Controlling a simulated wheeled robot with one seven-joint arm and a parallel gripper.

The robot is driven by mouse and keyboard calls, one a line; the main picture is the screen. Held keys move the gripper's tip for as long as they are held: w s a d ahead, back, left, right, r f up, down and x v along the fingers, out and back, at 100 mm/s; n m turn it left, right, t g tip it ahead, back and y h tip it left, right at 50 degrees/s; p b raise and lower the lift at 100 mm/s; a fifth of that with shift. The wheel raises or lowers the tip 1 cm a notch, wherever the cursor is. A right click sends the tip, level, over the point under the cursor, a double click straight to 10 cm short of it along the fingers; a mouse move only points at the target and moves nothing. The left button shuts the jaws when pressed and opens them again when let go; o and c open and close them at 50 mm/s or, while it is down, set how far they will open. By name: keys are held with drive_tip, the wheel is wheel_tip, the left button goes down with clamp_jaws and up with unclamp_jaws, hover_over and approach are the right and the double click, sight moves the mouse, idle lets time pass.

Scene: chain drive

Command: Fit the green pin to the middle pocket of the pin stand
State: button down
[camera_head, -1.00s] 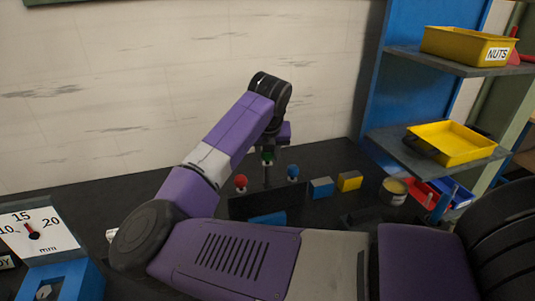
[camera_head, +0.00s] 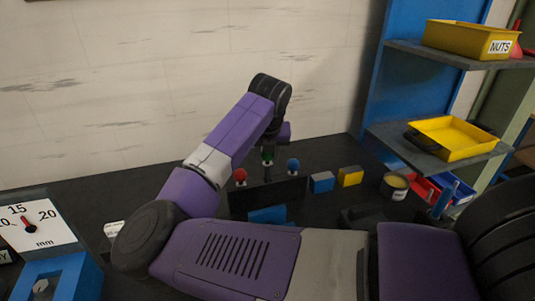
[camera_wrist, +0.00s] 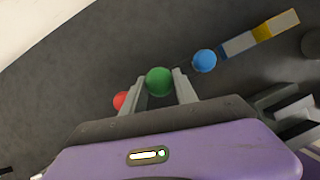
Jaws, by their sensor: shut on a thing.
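The green pin (camera_head: 268,155) is held upright between the two fingers of my gripper (camera_head: 268,163). In the wrist view its round green head (camera_wrist: 159,81) sits between the fingertips. The pin stand (camera_head: 250,198) is a dark block below, partly covered by my arm. A red pin (camera_head: 240,175) stands at its left and a blue pin (camera_head: 293,165) at its right. The green pin is between them, over the middle, its head slightly higher. The middle pocket and the pin's lower end are hidden, so I cannot tell whether they touch. The red (camera_wrist: 121,101) and blue (camera_wrist: 204,61) heads flank my fingers.
Right of the stand are a blue block (camera_head: 321,182), a yellow block (camera_head: 349,177) and a round tin (camera_head: 395,186). Shelves with yellow bins (camera_head: 452,140) stand at the right. A dial gauge (camera_head: 30,226) is at the left. The bench behind the stand is clear.

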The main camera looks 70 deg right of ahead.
sight(268, 166)
drive_tip(key=shift+f+b, duration=1.95)
drive_tip(key=shift+f, duration=1)
drive_tip(key=c, duration=0.9)
unclamp_jaws()
drive_tip(key=shift+r, duration=0.1)
drive_tip(key=shift+v, duration=3.9)
